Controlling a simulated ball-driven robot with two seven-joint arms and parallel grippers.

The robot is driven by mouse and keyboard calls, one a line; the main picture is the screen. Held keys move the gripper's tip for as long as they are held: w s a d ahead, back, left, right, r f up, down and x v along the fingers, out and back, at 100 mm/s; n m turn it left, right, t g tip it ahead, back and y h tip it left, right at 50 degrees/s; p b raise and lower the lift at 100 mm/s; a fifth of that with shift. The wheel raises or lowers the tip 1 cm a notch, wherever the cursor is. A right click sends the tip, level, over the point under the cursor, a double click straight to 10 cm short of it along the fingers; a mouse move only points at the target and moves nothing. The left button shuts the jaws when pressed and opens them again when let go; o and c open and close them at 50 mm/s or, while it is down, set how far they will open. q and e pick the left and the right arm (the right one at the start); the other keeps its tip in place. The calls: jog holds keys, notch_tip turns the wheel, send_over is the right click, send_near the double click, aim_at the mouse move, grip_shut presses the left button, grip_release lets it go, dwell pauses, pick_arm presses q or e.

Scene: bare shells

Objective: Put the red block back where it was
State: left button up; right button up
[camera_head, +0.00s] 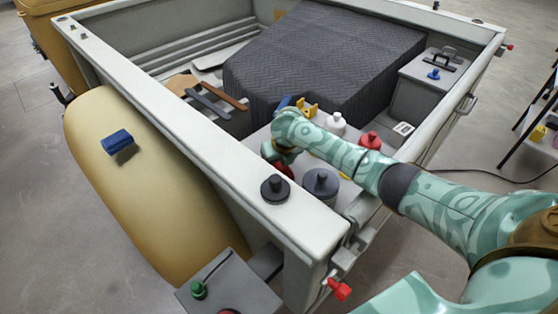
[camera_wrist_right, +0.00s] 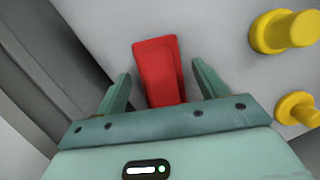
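The red block (camera_wrist_right: 158,72) lies on a pale grey surface in the right wrist view, between the two fingers of my right gripper (camera_wrist_right: 162,85). A gap shows on each side of the block, so the fingers are open around it and not closed on it. In the head view my right gripper (camera_head: 275,154) is low inside the grey-walled bin, just behind its near wall. A small red patch (camera_head: 284,170) shows under it, mostly hidden by the hand and wall. My left gripper is not in view.
Yellow knobs (camera_wrist_right: 284,31) stand right of the block. A white knob (camera_head: 336,123) and a red knob (camera_head: 370,140) stand near my right arm. A blue block (camera_head: 117,140) rests on the tan shell (camera_head: 135,200).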

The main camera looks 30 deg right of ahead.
jog(key=p+v, duration=0.4)
jog(key=v, duration=0.8)
jog(key=shift+p, duration=0.3)
jog(key=shift+r, duration=0.1)
